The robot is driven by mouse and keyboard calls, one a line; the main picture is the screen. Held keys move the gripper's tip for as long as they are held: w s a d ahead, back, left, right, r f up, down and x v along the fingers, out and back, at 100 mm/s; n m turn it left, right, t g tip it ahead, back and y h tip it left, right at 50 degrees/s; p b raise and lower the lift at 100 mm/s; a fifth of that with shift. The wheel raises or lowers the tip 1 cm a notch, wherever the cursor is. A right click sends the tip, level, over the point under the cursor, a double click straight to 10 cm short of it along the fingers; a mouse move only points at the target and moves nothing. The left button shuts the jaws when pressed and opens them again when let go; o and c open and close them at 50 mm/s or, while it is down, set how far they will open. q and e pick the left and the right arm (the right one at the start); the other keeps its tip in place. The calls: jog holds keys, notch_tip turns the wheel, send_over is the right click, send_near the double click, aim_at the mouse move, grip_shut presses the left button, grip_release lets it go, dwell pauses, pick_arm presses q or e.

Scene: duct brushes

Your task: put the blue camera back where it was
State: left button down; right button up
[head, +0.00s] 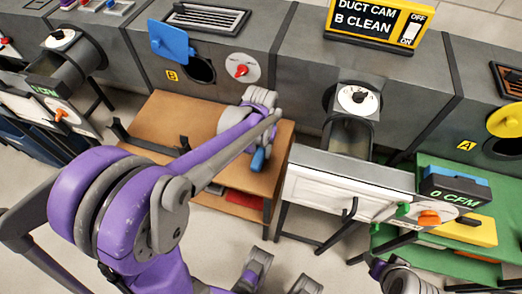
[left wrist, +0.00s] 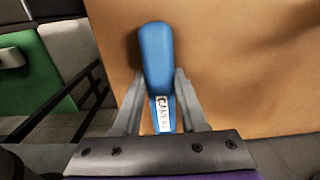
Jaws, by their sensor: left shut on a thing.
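The blue camera (head: 258,161) is a rounded blue stick near the right edge of the wooden bench (head: 175,108). In the left wrist view the camera (left wrist: 157,55) has a white label reading "CAMERA" and lies between the two grey fingers of my left gripper (left wrist: 160,88), which is shut on it. The bench top (left wrist: 250,70) is below it; I cannot tell whether the camera touches it. In the head view my left gripper (head: 257,148) is partly hidden by its own arm.
Behind the bench is duct B with a round opening (head: 201,70) and a raised blue cover (head: 172,42). A yellow sign (head: 380,22) reads "DUCT CAM B CLEAN". A white-fronted unit (head: 335,190) stands right of the bench. Dark brackets (head: 140,148) stand at the bench's front left.

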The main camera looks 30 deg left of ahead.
aim_at(261, 151)
pick_arm(q)
jog(key=shift+f, duration=0.2)
jog(key=shift+c, duration=2.3)
grip_release()
jog(key=shift+r, duration=0.55)
notch_tip(261, 151, up, 11)
jog(key=p, duration=0.3)
jog(key=s+d+f+m+t, duration=0.1)
jog(key=s+d+f+t, duration=0.1)
jog(key=s, duration=0.5)
jog(key=s+d+f+m+t, duration=0.1)
jog(key=s+d+f+t, duration=0.2)
jog(key=s, duration=0.4)
jog(key=shift+s+d+f+m, duration=0.15)
jog(key=shift+d+m, duration=0.15)
jog(key=shift+d, duration=0.25)
